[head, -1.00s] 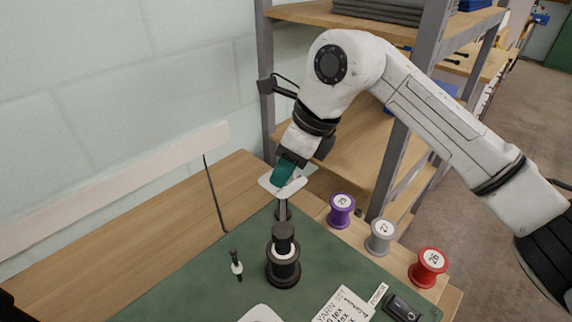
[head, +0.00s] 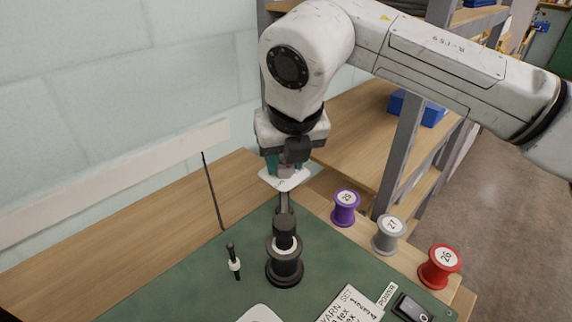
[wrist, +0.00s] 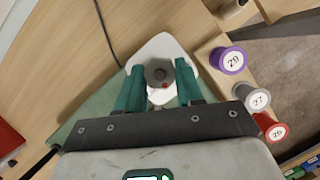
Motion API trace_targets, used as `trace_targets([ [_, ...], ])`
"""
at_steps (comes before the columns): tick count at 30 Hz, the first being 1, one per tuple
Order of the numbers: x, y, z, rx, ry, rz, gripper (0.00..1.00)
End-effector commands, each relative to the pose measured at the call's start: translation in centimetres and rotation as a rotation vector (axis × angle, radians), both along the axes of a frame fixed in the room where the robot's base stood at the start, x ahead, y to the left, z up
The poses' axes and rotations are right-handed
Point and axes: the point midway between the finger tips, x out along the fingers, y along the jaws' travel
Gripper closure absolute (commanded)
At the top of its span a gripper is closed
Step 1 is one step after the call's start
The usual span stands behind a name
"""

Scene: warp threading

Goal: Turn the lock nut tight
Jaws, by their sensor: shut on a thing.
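The lock nut (wrist: 158,74) is a dark grey round knob with a small red mark beside it. It sits over a white rounded plate (wrist: 160,47) and lies between the teal fingers in the wrist view. My gripper (wrist: 160,78) points down and is shut on it, one finger on each side. In the head view my gripper (head: 284,168) is just above the white plate (head: 285,182), with the nut mostly hidden by the fingers. The plate stands on a dark, narrow post (head: 284,201) at the far corner of the green mat (head: 190,285).
A black spindle (head: 285,262) stands just in front of the post, near a small black-and-white tool (head: 234,264). Purple (head: 345,207), grey (head: 388,235) and red (head: 440,267) spools stand to the right. A shelf upright (head: 401,150) rises behind. Bare wood (head: 130,258) lies left.

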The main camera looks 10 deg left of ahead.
Motion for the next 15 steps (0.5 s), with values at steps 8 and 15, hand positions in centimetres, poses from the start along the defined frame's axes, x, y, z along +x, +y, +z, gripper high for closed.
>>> trace_targets([
  [8,0.09,0.27,-0.11,0.002,-0.007,-0.264,0.94],
  [15,0.10,0.37,-0.01,0.003,-0.007,-0.482,0.94],
])
